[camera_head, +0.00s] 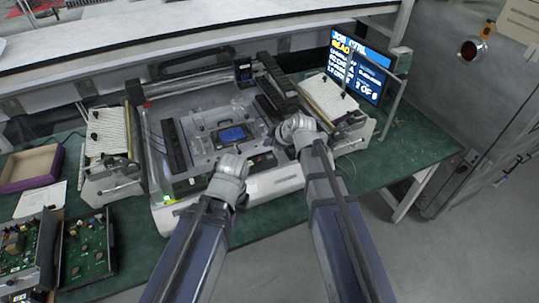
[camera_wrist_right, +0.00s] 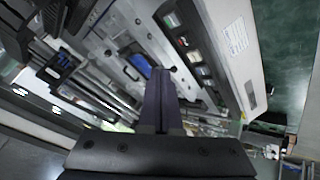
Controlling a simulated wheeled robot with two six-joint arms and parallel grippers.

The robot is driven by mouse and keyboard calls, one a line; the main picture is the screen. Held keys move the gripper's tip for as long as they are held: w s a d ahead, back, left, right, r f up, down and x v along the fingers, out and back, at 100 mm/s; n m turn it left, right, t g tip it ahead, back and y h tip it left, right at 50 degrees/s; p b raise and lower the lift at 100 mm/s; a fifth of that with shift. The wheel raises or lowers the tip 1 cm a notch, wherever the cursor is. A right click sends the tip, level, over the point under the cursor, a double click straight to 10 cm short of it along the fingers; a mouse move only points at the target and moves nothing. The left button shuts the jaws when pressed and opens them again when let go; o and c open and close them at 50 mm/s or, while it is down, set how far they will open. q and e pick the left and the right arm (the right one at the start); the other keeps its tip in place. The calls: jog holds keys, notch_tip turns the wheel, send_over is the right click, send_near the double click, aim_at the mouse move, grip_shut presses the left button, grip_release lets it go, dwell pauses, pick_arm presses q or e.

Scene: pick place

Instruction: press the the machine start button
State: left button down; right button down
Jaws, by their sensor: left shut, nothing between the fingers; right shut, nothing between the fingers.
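The machine (camera_head: 275,186) is a wide light-grey unit on the green table, with a blue piece (camera_head: 231,135) in its middle. In the right wrist view a dark button strip (camera_wrist_right: 195,60) runs along the machine's edge, with several coloured buttons; one near the top looks green (camera_wrist_right: 171,20) and one below it red (camera_wrist_right: 183,41). Their labels are unreadable. My right gripper (camera_wrist_right: 161,72) is shut and empty, over the machine beside the strip; in the head view it is at the machine's right. My left gripper (camera_head: 234,163) is shut and empty above the machine's front.
A screen (camera_head: 360,65) stands at the back right. Sloped white trays stand left (camera_head: 107,132) and right (camera_head: 328,97) of the machine. Circuit boards (camera_head: 85,247) and a purple-edged box (camera_head: 31,168) lie at the left. The table's right end (camera_head: 415,140) is clear.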

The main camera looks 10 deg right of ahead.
aim_at(272, 158)
jog(key=w, duration=0.1)
jog(key=d+r, duration=0.1)
jog(key=w+n+t, duration=0.1)
jog(key=shift+w+d+r, duration=0.25)
jog(key=shift+w+r, duration=0.1)
jog(key=shift+f, duration=0.1)
notch_tip(272, 158, down, 9)
jog(key=b, duration=0.8)
jog(key=shift+b, duration=0.3)
dwell(1.4)
jog(key=shift+f+b, duration=0.25)
jog(key=shift+b, duration=0.2)
jog(key=shift+f+b, duration=0.4)
jog(key=shift+f, duration=0.05)
dwell(0.4)
jog(key=shift+r, duration=0.1)
jog(key=shift+r+p, duration=0.8)
jog(key=shift+p, duration=0.05)
